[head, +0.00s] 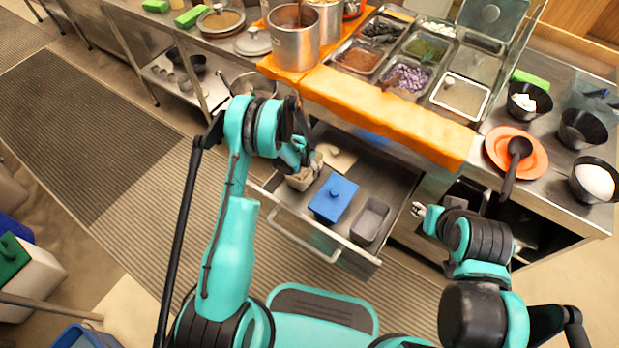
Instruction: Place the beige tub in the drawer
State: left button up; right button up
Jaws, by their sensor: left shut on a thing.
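The drawer (342,240) is pulled open below the counter. My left gripper (313,165) is over the drawer's left part and is shut on the beige tub (300,181). The tub is at the left side of the drawer, partly hidden by the gripper; I cannot tell whether it touches the drawer floor. A blue lidded tub (333,198) and a small grey tub (370,220) stand in the drawer to its right. A beige lid (339,158) lies behind it. My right gripper (418,209) is right of the drawer; its fingers are too small to read.
The counter above holds a topping rail with several pans (405,78), an orange cloth (385,105) along its edge and a steel pot (294,38). An orange plate (497,150) with a black ladle (517,158) and black bowls (584,129) stand at the right.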

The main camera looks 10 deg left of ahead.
aim_at(305, 174)
pick_arm(q)
notch_tip(305, 174, down, 4)
jog(key=shift+f+b, duration=0.1)
jog(key=shift+b, duration=0.65)
jog(key=shift+r, duration=0.2)
jog(key=shift+f, duration=0.2)
jog(key=o, duration=1.1)
jog(key=shift+r, duration=0.15)
